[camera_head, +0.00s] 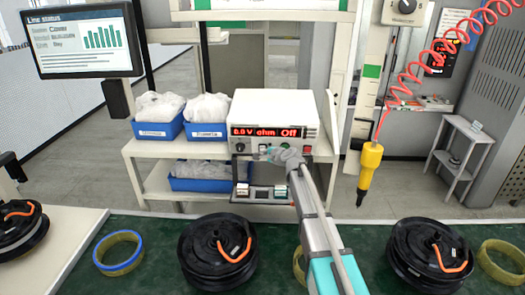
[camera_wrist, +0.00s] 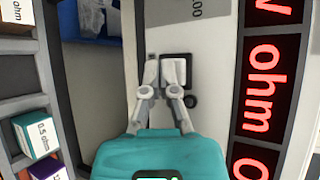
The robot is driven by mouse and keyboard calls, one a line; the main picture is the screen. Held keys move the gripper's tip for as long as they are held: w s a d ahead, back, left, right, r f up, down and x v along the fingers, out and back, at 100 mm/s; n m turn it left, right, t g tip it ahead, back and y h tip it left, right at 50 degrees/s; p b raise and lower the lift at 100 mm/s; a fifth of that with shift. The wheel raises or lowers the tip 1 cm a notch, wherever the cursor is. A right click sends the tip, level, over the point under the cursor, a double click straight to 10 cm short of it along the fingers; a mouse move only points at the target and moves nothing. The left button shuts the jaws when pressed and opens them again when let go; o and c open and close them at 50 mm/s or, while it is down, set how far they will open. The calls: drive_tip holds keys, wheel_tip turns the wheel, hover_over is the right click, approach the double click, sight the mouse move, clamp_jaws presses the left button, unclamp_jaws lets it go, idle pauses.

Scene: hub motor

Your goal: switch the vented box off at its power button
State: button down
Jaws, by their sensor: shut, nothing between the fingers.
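The vented box (camera_head: 272,104) is a white unit on the shelf. Its red display (camera_head: 268,132) reads "0.0 V ohm Off"; part of the display also shows, turned sideways, in the wrist view (camera_wrist: 263,85). My gripper (camera_head: 270,154) is in front of the panel below the display, with its fingers together and nothing in them. In the wrist view, the fingertips (camera_wrist: 163,65) are over a black-framed square switch (camera_wrist: 178,56) and partly hide it. I cannot tell whether they touch it. A dark round knob (camera_wrist: 190,101) is beside them.
Blue bins (camera_head: 158,128) with white bags stand left of the box. Coloured ohm-labelled small boxes (camera_wrist: 32,134) sit in a rack below it. A yellow tool (camera_head: 370,165) hangs on a red coiled cord at right. Black hub motors (camera_head: 216,252) lie on the green bench.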

drive_tip(key=shift+s, duration=0.1)
idle(0.5)
drive_tip(key=shift+s+f, duration=0.1)
drive_tip(key=shift+s, duration=0.6)
drive_tip(key=shift+s+a+f+b, duration=0.1)
drive_tip(key=shift+s+f+b, duration=0.15)
drive_tip(key=shift+s, duration=1)
drive_tip(key=shift+s+f+b, duration=0.1)
drive_tip(key=shift+s+b, duration=0.15)
drive_tip(key=shift+s, duration=1)
drive_tip(key=s+f, duration=0.1)
drive_tip(key=s, duration=0.6)
drive_tip(key=shift+b, duration=0.45)
drive_tip(key=shift+a, duration=0.1)
